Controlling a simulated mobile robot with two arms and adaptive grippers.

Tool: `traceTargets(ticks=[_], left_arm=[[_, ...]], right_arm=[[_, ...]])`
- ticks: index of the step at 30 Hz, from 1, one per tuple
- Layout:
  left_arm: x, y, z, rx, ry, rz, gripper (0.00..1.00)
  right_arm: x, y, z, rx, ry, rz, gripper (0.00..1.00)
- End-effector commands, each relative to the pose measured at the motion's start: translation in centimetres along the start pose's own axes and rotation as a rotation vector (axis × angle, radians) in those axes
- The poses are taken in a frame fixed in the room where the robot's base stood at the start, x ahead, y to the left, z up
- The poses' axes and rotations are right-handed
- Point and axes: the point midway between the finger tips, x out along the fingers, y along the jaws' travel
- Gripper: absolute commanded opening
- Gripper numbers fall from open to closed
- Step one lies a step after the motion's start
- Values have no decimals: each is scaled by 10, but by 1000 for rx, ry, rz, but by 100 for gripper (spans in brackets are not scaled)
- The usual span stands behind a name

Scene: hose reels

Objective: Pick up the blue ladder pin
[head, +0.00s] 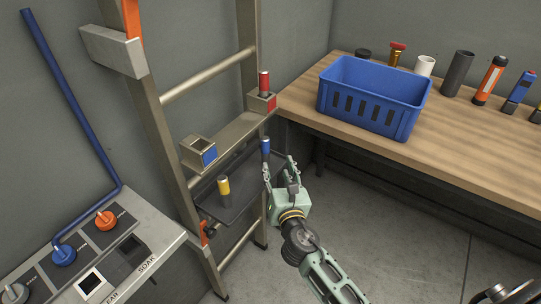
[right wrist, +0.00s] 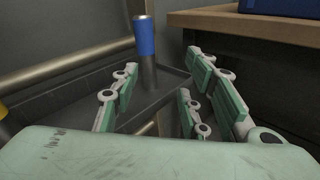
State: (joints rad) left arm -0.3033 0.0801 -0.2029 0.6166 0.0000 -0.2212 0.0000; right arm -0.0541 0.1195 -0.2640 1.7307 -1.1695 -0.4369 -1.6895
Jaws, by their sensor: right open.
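The blue ladder pin (head: 265,147) stands upright on the dark tray (head: 237,203) attached to the ladder, at the tray's right end. In the right wrist view the pin (right wrist: 146,38) has a blue top and a dark grey lower part. My right gripper (head: 280,172) is open and empty, at the tray's right edge close to the pin. In the right wrist view the pin lies in line with the gap between my fingers (right wrist: 160,100); I cannot tell whether it is between the fingertips or just beyond.
A yellow pin (head: 223,187) stands on the same tray. The ladder (head: 173,125) carries a blue-marked empty socket (head: 200,152) and a red-marked socket (head: 262,102) with a red pin. A workbench (head: 470,150) with a blue crate (head: 372,100) is right; a knob panel (head: 105,255) is left.

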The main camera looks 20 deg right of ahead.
Motion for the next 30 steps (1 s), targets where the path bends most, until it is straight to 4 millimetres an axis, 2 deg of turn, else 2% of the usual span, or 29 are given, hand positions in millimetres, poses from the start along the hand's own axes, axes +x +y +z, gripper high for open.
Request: traceTargets(ticks=[3, 6, 14, 21, 25, 30], left_arm=[[3, 0, -2, -2, 4, 0, 40], [3, -1, -5, -4, 7, -1, 40], [4, -2, -6, -5, 9, -2, 40], [8, -1, -5, -5, 10, -2, 40], [9, -1, -5, -4, 10, -2, 40], [8, -1, -5, -3, 10, -1, 40]], right_arm=[[7, 14, 9, -140, -40, 43, 42], [12, 18, 12, -189, -53, 55, 42], [41, 20, 13, -189, -54, 54, 42], [76, 23, 12, -188, -53, 54, 42], [85, 24, 12, -188, -52, 55, 42], [86, 24, 12, -188, -51, 55, 42]])
